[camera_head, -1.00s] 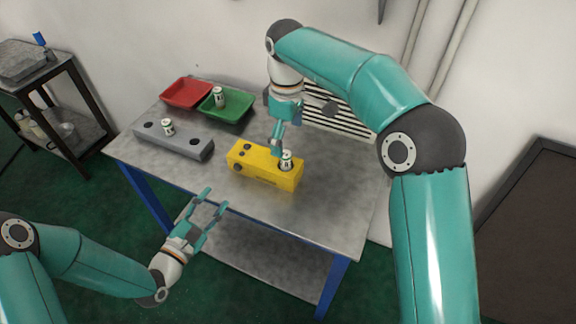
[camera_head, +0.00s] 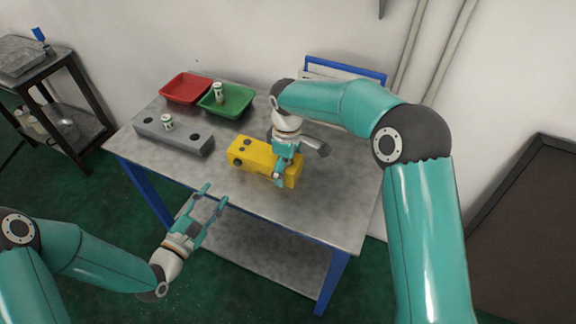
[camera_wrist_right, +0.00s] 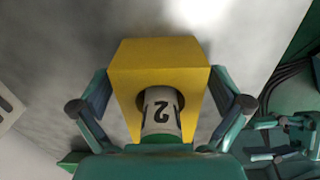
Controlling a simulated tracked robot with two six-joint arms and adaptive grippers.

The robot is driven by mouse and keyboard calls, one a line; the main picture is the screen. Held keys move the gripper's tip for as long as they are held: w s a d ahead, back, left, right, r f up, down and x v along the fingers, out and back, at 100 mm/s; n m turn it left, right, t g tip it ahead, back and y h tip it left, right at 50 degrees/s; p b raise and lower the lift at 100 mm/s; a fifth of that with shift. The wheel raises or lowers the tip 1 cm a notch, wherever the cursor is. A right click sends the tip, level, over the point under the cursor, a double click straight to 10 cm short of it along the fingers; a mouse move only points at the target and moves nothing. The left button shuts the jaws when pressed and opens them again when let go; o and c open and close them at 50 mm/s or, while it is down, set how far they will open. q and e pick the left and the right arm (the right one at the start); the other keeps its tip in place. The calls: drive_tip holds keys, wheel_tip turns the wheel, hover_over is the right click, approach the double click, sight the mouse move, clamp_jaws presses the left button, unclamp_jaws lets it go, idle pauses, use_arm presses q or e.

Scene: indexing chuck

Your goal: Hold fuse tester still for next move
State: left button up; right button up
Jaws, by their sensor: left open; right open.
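The yellow fuse tester (camera_head: 252,155) stands on the table, with dark round features at its left end. In the right wrist view the tester (camera_wrist_right: 160,65) shows a white fuse marked 2 (camera_wrist_right: 161,112) seated in its socket. My right gripper (camera_head: 283,177) is at the tester's right end and hides the fuse in the head view. Its open fingers (camera_wrist_right: 160,105) stand on either side of the tester's end and the fuse, and I cannot tell whether they touch. My left gripper (camera_head: 213,196) is open and empty, in front of the table's near edge, away from the tester.
A grey block (camera_head: 185,139) with a fuse (camera_head: 167,122) stands left of the tester. Behind are a red tray (camera_head: 186,88) and a green tray (camera_head: 237,103) holding a fuse (camera_head: 218,93). The table's (camera_head: 325,215) front right area is clear.

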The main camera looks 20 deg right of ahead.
drive_tip(key=c, duration=1.4)
use_arm(q)
clamp_jaws()
idle(1.4)
